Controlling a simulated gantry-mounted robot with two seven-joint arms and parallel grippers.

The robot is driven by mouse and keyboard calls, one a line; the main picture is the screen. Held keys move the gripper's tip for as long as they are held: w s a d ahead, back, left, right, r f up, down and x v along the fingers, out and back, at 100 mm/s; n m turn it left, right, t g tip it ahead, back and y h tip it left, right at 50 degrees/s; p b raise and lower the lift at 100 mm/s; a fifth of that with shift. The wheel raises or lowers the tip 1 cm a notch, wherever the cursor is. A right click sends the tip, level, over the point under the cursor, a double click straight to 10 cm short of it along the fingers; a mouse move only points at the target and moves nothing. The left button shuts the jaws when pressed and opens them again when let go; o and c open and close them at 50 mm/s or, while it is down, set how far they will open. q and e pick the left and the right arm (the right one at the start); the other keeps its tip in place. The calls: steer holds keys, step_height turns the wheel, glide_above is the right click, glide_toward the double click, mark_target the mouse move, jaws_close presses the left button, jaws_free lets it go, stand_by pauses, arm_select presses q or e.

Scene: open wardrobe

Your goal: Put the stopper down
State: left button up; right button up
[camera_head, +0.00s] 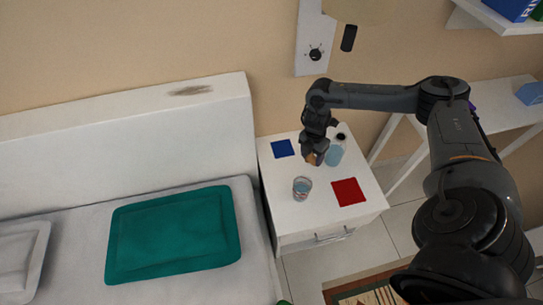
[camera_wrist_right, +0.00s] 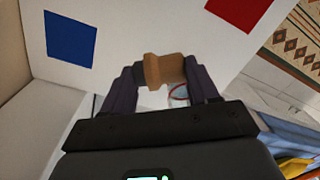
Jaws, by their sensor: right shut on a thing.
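The stopper is a brown cork piece (camera_head: 310,158), seen large in the right wrist view (camera_wrist_right: 165,69). My right gripper (camera_head: 315,155) is shut on it, above the white bedside table (camera_head: 321,215). The stopper's full shape shows partly between the dark fingers (camera_wrist_right: 163,76). A light-blue carafe (camera_head: 334,153) stands just right of the gripper, partly hidden by it. Whether the stopper is clear of the tabletop I cannot tell. My left gripper is in neither view.
A glass of water (camera_head: 302,188) stands near the table's middle front. A blue square (camera_head: 282,148) lies back left and a red square (camera_head: 348,191) front right. Bare tabletop lies left of the glass. The bed with a green pillow (camera_head: 172,233) is to the left.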

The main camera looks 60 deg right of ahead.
arm_select(q)
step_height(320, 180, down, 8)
steer(key=b, duration=0.6)
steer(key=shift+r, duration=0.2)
arm_select(e)
steer(key=w+d+t, duration=0.2)
steer(key=w+d, duration=0.1)
steer(key=d, duration=0.3)
steer(key=shift+w+d+r+m+t, duration=0.2)
steer(key=shift+d+r+m+t, duration=0.1)
steer(key=shift+d+m, duration=0.1)
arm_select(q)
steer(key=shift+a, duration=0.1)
